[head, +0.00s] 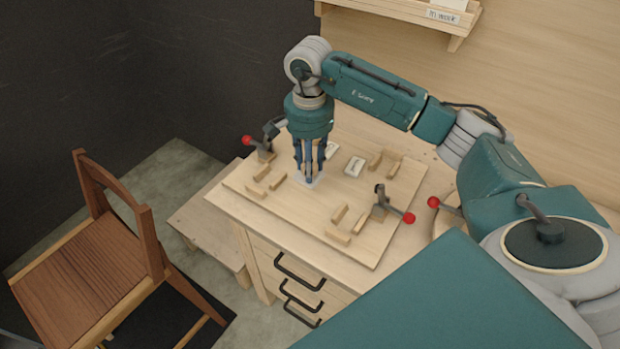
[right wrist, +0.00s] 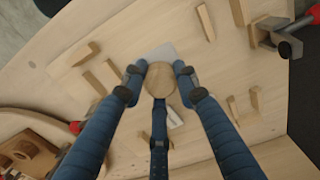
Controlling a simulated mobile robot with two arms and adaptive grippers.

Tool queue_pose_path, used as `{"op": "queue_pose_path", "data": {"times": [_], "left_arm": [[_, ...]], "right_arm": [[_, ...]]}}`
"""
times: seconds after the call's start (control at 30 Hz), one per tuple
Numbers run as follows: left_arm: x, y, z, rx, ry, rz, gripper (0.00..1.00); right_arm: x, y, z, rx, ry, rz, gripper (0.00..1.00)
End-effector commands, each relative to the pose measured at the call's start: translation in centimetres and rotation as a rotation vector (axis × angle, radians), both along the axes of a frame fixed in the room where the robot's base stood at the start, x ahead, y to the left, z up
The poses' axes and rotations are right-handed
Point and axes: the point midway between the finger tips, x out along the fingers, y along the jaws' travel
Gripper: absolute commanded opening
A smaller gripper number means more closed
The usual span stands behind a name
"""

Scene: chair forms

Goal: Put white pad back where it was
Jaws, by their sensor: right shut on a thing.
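My right gripper (head: 308,176) points straight down over the board on the bench, with its three fingers closed in. In the right wrist view its fingers (right wrist: 160,88) are around a round wooden piece (right wrist: 159,80). A pale whitish pad (head: 312,183) lies directly under the fingertips; it also shows in the right wrist view (right wrist: 163,52), partly covered by the round piece. I cannot tell whether the round piece is joined to the pad or only above it. My left gripper is not in view.
The wooden board (head: 290,215) carries several small wooden blocks. A white labelled block (head: 354,166) and another pale block (head: 331,150) lie right of the gripper. Red-knobbed clamps (head: 380,203) stand at its edges. A wooden chair (head: 95,255) stands left.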

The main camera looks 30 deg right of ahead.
Motion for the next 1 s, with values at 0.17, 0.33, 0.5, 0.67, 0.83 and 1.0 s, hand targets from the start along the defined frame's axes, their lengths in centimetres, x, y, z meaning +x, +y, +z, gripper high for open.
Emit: {"op": "queue_pose_path", "data": {"times": [0.17,0.33,0.5,0.67,0.83,1.0], "left_arm": [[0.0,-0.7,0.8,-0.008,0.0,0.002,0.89],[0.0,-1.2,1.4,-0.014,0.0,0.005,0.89],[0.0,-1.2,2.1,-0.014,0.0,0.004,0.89],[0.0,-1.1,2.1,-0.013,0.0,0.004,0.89],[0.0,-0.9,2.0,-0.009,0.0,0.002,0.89],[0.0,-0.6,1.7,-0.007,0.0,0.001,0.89]], "right_arm": [[0.0,0.1,-2.3,0.002,0.001,0.002,0.09],[-0.1,0.0,-4.0,0.001,0.004,0.0,0.09],[0.0,0.1,-6.4,0.002,0.002,0.001,0.09],[0.1,0.1,-7.0,0.001,-0.002,0.002,0.09],[0.0,0.0,-7.0,0.001,-0.002,0.002,0.09],[0.0,0.1,-7.3,0.0,-0.001,0.002,0.35]]}}
